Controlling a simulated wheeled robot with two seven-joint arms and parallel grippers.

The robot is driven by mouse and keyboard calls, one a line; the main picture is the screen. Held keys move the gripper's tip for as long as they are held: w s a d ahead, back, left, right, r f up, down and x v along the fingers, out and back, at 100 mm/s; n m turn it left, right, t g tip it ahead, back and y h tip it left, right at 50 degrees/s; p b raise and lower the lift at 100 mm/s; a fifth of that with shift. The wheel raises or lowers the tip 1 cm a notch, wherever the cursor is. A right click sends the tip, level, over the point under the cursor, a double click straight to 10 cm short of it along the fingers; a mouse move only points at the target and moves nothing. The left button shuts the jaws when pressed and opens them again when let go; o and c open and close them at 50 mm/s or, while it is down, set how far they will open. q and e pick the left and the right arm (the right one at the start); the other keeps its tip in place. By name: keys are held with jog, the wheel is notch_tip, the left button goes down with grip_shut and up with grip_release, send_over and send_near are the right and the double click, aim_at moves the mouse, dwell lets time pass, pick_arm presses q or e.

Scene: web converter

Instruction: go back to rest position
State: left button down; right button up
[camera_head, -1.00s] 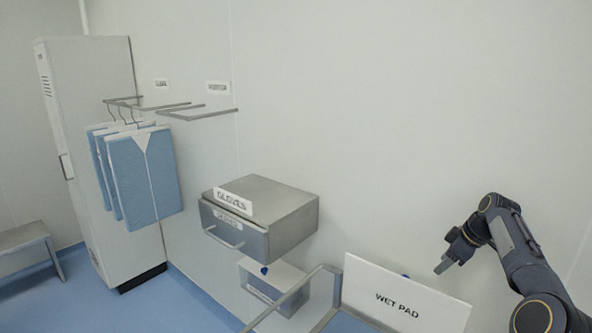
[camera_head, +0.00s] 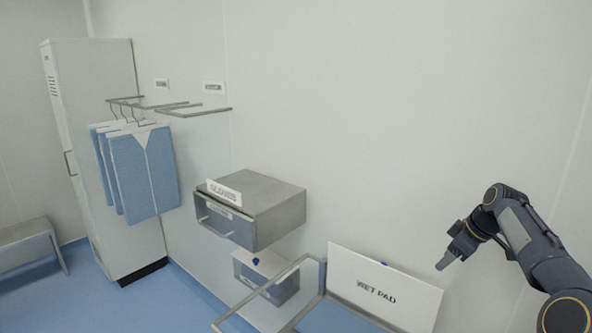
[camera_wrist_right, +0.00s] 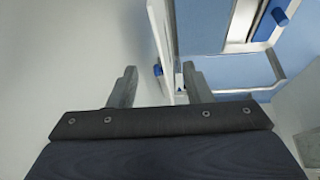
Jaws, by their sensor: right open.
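My right gripper (camera_head: 444,263) is at the right of the head view, beside the white WET PAD board (camera_head: 385,290) and in front of the pale wall. Its fingers point down and to the left. Past the fingers, the board's edge (camera_wrist_right: 160,40) and a blue knob show. My left gripper is not in the head view.
A metal GLOVES box (camera_head: 270,205) is on the wall, with a smaller box (camera_head: 280,285) below. Blue garments (camera_head: 145,175) hang from rails by a cabinet (camera_head: 95,90). A bench (camera_head: 25,240) is at left.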

jog(key=s+a+r+m, duration=0.2)
jog(key=s+a+r, duration=0.25)
jog(key=s, duration=0.25)
jog(key=s+a+m, duration=0.2)
jog(key=s+a, duration=0.2)
jog(key=s, duration=0.7)
jog(key=s+a+f+m+t+b, duration=0.1)
jog(key=s+a+m, duration=0.2)
jog(key=s, duration=0.8)
jog(key=shift+s+a, duration=0.25)
jog(key=shift+a, duration=0.4)
jog(key=s+a+f+m, duration=0.1)
jog(key=s+f, duration=0.2)
jog(key=s, duration=0.1)
jog(key=s+a+f+m, duration=0.1)
jog(key=s+a+f, duration=0.1)
jog(key=s+f, duration=0.1)
jog(key=s+a+f+m, duration=0.2)
jog(key=s+f, duration=0.1)
jog(key=s, duration=0.1)
jog(key=shift+s+f+t+y+b, duration=0.2)
jog(key=shift+s+t+y+b, duration=0.1)
jog(key=shift+b, duration=0.05)
jog(key=shift+c, duration=0.3)
